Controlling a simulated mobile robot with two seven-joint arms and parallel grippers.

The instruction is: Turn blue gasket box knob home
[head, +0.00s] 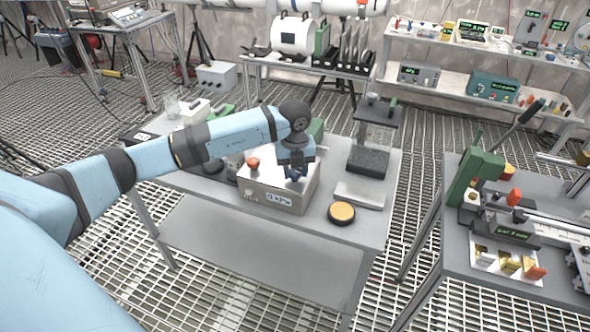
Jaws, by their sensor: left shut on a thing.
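The gasket box (267,198) is a light grey box with a small display on its front face, standing on the grey table. A dark blue knob (294,175) shows on its top near the right side. My left gripper (295,168) points down over the box top and is shut on the blue knob, hiding most of it. A red-orange knob (254,163) stands on the left of the box top, apart from the gripper. The knob's exact turn angle is too small to tell. My right gripper is not in view.
A round orange-topped black disc (341,213) and a flat grey plate (359,195) lie right of the box. A dark stand (367,160) is behind them. Containers stand at the table's left end. A second bench (470,259) is at the right, across a gap.

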